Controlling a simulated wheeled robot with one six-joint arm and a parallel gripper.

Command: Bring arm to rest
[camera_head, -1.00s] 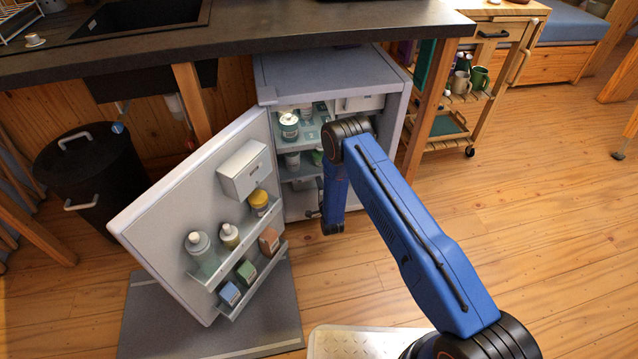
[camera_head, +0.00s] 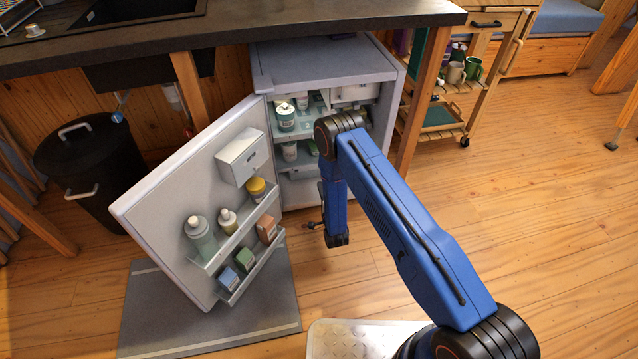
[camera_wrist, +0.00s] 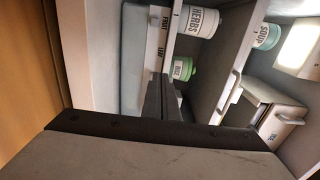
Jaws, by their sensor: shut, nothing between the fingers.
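My blue arm reaches toward an open fridge (camera_head: 325,62), its end link hanging down in front of the right part of the opening. My gripper (camera_wrist: 166,98) shows in the wrist view as two dark fingers closed together, with nothing between them. It points toward the fridge shelves. Beyond the fingers are a HERBS jar (camera_wrist: 205,18), a green-lidded jar (camera_wrist: 183,68) and a SOUP jar (camera_wrist: 266,36). In the head view the gripper is mostly hidden behind the arm.
The fridge door (camera_head: 170,205) stands wide open to the left, with bottles and boxes on its racks. A worktop (camera_head: 230,30) overhangs the fridge. A black bin (camera_head: 85,165) stands left, a trolley (camera_head: 445,115) right. The wooden floor (camera_head: 540,220) at the right is clear.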

